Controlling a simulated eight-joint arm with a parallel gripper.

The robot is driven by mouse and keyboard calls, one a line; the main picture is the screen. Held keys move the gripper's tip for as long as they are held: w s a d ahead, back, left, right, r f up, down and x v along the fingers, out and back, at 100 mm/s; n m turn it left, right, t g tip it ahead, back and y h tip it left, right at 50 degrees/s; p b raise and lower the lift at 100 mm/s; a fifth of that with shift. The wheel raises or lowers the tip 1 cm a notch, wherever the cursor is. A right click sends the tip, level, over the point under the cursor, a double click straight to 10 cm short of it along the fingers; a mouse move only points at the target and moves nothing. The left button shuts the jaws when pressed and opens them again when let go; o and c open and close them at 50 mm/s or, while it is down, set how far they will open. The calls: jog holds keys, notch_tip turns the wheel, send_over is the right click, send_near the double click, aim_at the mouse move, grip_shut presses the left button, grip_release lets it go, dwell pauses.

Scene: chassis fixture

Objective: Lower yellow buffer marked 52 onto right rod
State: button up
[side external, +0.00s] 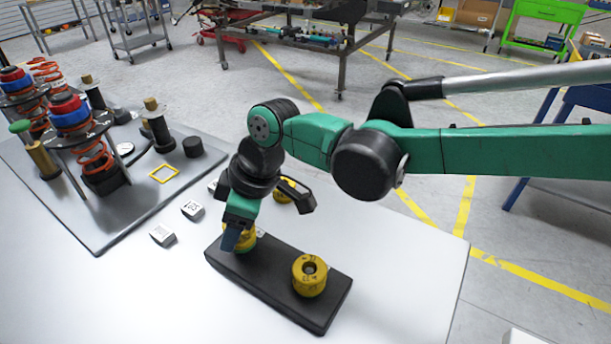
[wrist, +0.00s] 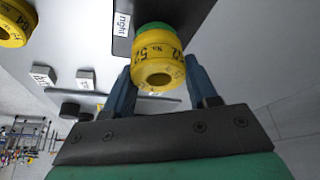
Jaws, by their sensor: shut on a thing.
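The yellow buffer marked 52 (wrist: 157,60) is between the blue fingers of my gripper (side external: 237,240), which is shut on it. In the side view this buffer (side external: 247,242) is partly hidden by the fingers, at the upper left end of the black base (side external: 270,285). A label reading "right" (wrist: 122,23) is beside it in the wrist view. A green part (wrist: 153,28) shows behind the buffer. The right rod itself is hidden, so I cannot tell how far the buffer is down on it. Another yellow buffer (side external: 309,276) sits on the base's other end.
A further yellow buffer (side external: 285,190) lies behind my gripper; it also shows in the wrist view (wrist: 14,22). Small labelled white blocks (side external: 162,235) lie on the white table. A grey plate (side external: 110,220) with spring assemblies (side external: 75,130) is at the left.

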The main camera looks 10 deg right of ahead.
jog(key=shift+f, duration=0.1)
jog(key=o, duration=1.3)
jog(key=shift+o, duration=0.2)
jog(key=shift+r, duration=3.55)
